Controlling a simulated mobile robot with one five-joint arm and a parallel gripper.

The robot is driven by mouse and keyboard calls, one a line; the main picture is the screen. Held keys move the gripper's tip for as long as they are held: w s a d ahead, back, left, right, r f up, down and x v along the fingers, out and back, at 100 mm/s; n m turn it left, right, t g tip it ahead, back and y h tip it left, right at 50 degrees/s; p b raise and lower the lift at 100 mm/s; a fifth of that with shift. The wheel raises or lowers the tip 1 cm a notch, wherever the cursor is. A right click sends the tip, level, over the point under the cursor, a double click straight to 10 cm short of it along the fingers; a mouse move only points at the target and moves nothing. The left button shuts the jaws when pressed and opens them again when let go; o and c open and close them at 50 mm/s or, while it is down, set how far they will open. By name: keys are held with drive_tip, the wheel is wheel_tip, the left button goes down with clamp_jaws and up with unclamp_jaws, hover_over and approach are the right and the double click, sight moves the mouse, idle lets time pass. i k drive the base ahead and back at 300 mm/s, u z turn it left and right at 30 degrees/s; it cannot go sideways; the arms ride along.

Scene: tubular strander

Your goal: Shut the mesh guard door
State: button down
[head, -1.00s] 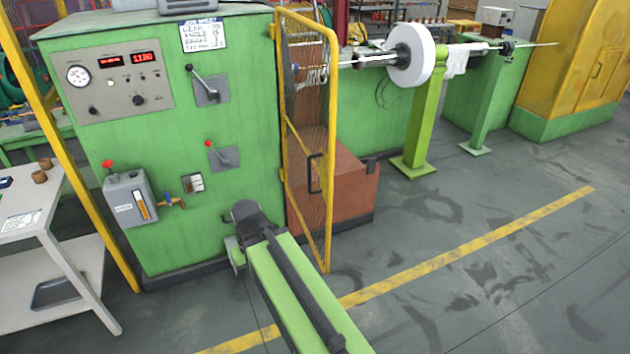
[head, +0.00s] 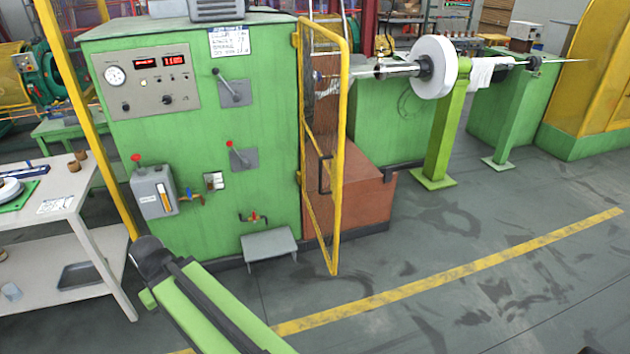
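The mesh guard door (head: 343,150) has a yellow frame with wire mesh. It is hinged on the right edge of the green machine cabinet (head: 230,130) and stands ajar, its free edge swung out toward me. A dark handle (head: 324,174) is on the door. Behind it are a reddish-brown block and the strander shaft. My arm, green and black, reaches up from the bottom of the head view, left of the door and apart from it. My gripper is not visible; the far end of the arm hides whatever lies beyond it.
A grey step (head: 269,244) stands at the cabinet's foot, left of the door. Valves and a lever box (head: 155,192) stick out of the cabinet front. A white trolley (head: 60,215) stands at left. The floor right of the door, crossed by a yellow line (head: 450,275), is clear.

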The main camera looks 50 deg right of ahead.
sight(336, 173)
drive_tip(key=i, duration=1)
drive_tip(key=u, duration=0.05)
